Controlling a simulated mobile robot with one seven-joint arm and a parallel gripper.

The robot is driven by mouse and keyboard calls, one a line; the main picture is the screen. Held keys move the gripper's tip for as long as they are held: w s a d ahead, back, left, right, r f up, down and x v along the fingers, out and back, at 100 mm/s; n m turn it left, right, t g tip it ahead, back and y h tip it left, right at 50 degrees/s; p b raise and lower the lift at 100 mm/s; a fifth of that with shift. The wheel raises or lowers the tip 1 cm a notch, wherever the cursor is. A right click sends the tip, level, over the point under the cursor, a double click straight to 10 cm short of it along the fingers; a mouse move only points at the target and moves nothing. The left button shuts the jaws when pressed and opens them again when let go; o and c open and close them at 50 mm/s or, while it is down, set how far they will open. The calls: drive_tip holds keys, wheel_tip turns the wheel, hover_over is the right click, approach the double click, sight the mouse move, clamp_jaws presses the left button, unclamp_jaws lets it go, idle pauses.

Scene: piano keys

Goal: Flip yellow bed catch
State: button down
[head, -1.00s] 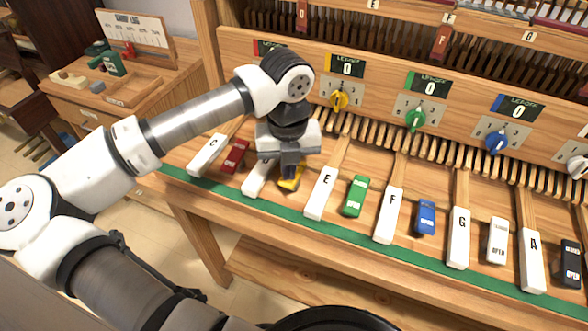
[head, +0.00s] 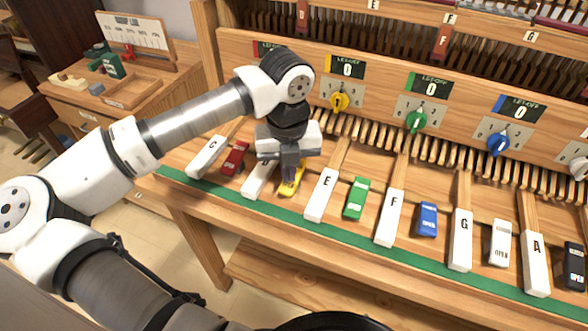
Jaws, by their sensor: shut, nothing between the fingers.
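The yellow catch (head: 290,188) lies on the wooden key bed between the white D key (head: 258,182) and the white E key (head: 321,196). Its near end shows, with dark lettering too small to read; its far part is hidden by my gripper. My gripper (head: 289,178) points down at the catch, shut and empty. Its fingertips are at or just above the catch; I cannot tell whether they touch it.
A red catch (head: 235,158) and the C key (head: 207,157) are to the left. Green (head: 356,198), blue (head: 427,219), white (head: 500,242) and black (head: 573,266) catches alternate with keys to the right. A panel with a yellow knob (head: 339,102) stands behind. A green strip (head: 345,240) runs along the front.

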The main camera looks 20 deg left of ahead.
wheel_tip(320, 180, up, 6)
drive_tip(key=p, duration=0.2)
idle(0.4)
drive_tip(key=shift+s, duration=0.1)
idle(0.4)
